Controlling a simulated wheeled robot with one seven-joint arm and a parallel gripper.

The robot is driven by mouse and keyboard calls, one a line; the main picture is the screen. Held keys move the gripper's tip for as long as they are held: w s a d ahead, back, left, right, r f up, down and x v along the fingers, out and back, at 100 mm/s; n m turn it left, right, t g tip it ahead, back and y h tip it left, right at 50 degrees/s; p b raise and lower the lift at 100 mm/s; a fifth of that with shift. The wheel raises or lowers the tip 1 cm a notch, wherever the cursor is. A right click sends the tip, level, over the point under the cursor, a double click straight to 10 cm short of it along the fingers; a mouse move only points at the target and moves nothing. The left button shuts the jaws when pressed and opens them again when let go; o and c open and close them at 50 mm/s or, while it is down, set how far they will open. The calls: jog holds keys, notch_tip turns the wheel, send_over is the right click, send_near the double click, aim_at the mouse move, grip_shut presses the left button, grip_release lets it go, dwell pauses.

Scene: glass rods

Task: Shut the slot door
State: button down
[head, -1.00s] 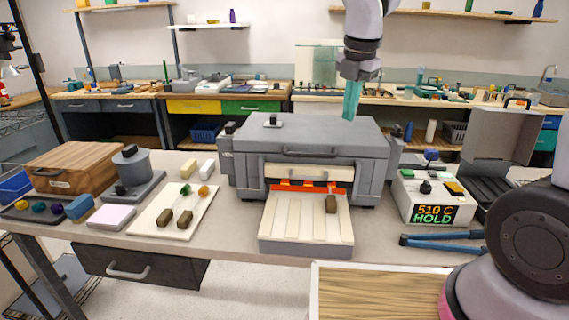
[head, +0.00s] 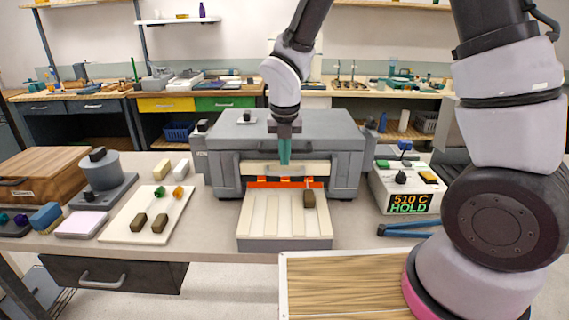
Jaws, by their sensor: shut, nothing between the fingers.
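A grey kiln (head: 230,135) stands on the table in the head view. Its low front slot shows a glowing orange strip (head: 260,183) behind a ribbed cream ledge (head: 258,213). The slot door looks like the pale panel with a handle (head: 258,168) just above the glow, so the slot appears open. My gripper (head: 284,162), with teal fingers, is shut and empty. It points down in front of the kiln's upper front, close to the door's top edge. I cannot tell whether it touches the door. The fingers hide a small part of the front.
A dark brown block (head: 310,199) sits at the ledge's right end. A controller (head: 407,188) reading "510 C HOLD" stands right of the kiln, with blue tongs (head: 405,229) in front. A cream board (head: 140,226) with rods lies left.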

aim_at(285, 175)
jog(key=shift+w+f, duration=0.2)
jog(key=shift+f, duration=0.95)
notch_tip(285, 175, down, 4)
jog(key=shift+d+f, duration=0.1)
jog(key=shift+f, duration=0.05)
jog(key=shift+s+f, duration=0.2)
